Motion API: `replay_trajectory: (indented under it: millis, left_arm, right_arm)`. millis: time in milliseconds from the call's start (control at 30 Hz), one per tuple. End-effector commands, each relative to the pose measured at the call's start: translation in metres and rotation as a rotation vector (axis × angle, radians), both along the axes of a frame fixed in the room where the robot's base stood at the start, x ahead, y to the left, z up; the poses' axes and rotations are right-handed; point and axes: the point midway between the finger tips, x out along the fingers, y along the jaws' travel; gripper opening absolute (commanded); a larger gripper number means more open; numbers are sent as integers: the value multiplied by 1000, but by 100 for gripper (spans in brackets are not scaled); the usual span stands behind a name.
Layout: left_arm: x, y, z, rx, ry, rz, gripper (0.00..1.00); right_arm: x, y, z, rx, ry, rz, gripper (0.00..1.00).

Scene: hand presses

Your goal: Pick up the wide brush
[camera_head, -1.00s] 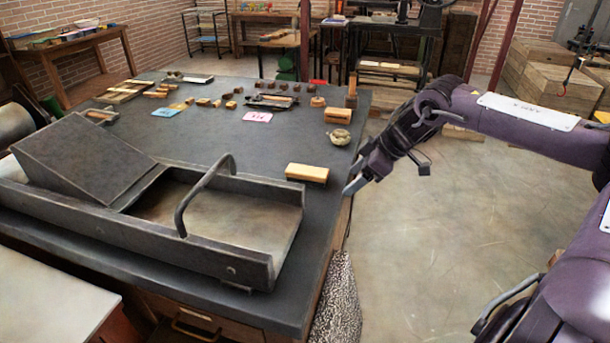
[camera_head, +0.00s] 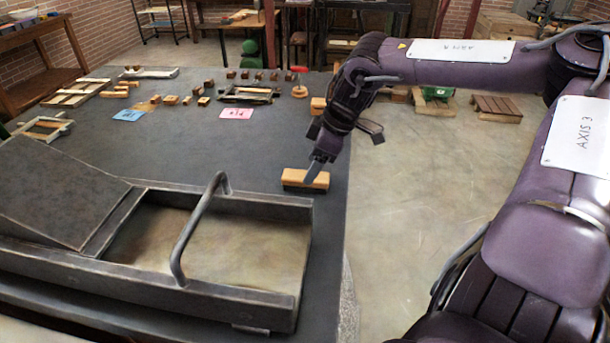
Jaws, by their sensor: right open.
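The wide brush (camera_head: 294,179) lies on the dark table near its right edge, with a light wooden back on top and a dark strip below. My right gripper (camera_head: 314,172) is just above the brush's right end, its fingers pointing down. It is open; from this angle I cannot tell whether a finger touches the brush. The gripper hides part of the brush's right end. My left gripper is not in view.
A press bed with a curved metal handle (camera_head: 190,235) stands left and in front of the brush. Small wooden blocks, a pink card (camera_head: 236,114) and a blue card (camera_head: 129,115) lie farther back. The dark table top (camera_head: 200,150) between them is clear.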

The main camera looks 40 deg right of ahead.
Motion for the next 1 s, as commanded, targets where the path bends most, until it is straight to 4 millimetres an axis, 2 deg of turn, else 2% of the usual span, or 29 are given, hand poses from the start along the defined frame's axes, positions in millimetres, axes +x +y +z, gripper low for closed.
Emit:
replay_trajectory:
  millis: [200, 400, 1000]
  left_arm:
    - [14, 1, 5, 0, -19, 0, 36]
    - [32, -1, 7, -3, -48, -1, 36]
    - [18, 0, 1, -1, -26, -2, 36]
  right_arm:
    - [8, 2, -27, -2, 5, -1, 65]
    - [12, 5, -34, -2, -1, 0, 65]
    - [12, 4, -38, 0, 0, -1, 65]
